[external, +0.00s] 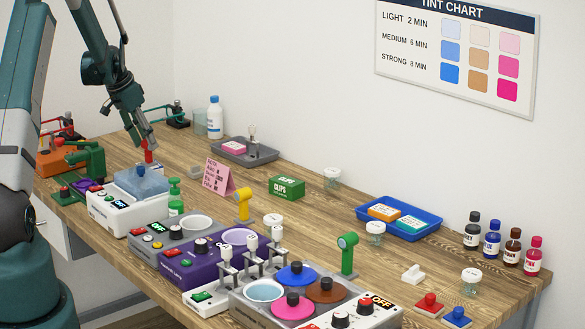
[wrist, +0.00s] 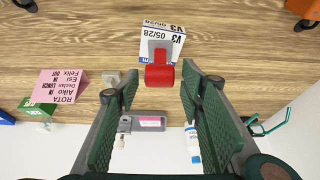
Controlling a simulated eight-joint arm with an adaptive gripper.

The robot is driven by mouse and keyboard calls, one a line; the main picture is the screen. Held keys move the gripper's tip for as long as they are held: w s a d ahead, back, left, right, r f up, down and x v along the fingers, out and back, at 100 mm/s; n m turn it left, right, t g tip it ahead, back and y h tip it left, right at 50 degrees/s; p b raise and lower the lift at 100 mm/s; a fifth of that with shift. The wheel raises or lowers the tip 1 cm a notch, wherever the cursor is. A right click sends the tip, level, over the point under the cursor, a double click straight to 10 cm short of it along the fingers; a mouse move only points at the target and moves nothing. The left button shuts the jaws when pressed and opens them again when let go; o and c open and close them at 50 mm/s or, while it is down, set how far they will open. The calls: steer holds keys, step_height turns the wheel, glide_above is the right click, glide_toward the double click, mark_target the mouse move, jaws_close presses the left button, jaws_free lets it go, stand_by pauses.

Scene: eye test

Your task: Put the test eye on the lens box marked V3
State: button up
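My gripper (wrist: 158,85) is open, with its two green-padded fingers apart. In the external view my gripper (external: 148,138) hangs over the far left of the table. A red, round-headed piece with a grey part, perhaps the test eye (wrist: 159,76), shows between and just beyond the fingertips, with gaps on both sides. It also shows as a red upright shape in the external view (external: 148,152). A white box with a blue band, the lens box marked V3 (wrist: 171,30), lies behind the piece in the wrist view. The piece overlaps it; whether it rests on it, I cannot tell.
A blue-topped white device (external: 130,208) stands in front of my gripper. A pink folded sign (external: 219,179), a grey tray (external: 262,158) and a white bottle (external: 215,118) stand nearby. Similar yellow (external: 243,206) and green (external: 347,254) upright pieces stand farther right.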

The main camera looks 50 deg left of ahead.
steer(key=v, duration=1)
steer(key=shift+r, duration=0.2)
stand_by(0.5)
steer(key=s+d+r, duration=0.1)
steer(key=d+r, duration=0.5)
steer(key=d, duration=0.7)
steer(key=s+d+r, duration=0.1)
steer(key=d+r, duration=0.5)
steer(key=d, duration=0.7)
steer(key=d+r, duration=0.6)
steer(key=d, duration=0.7)
steer(key=s+d+r+t, duration=0.1)
steer(key=s+d, duration=0.4)
steer(key=d, duration=0.3)
steer(key=s+d+r, duration=0.1)
steer(key=s+d, duration=0.4)
steer(key=d, duration=0.4)
steer(key=s+d+f, duration=0.2)
steer(key=s+d, duration=0.4)
steer(key=s, duration=0.1)
steer(key=s+d+f+t, duration=0.1)
steer(key=s+d+f, duration=0.2)
steer(key=s+d, duration=0.3)
steer(key=shift+s+t, duration=0.3)
steer(key=shift+s, duration=0.55)
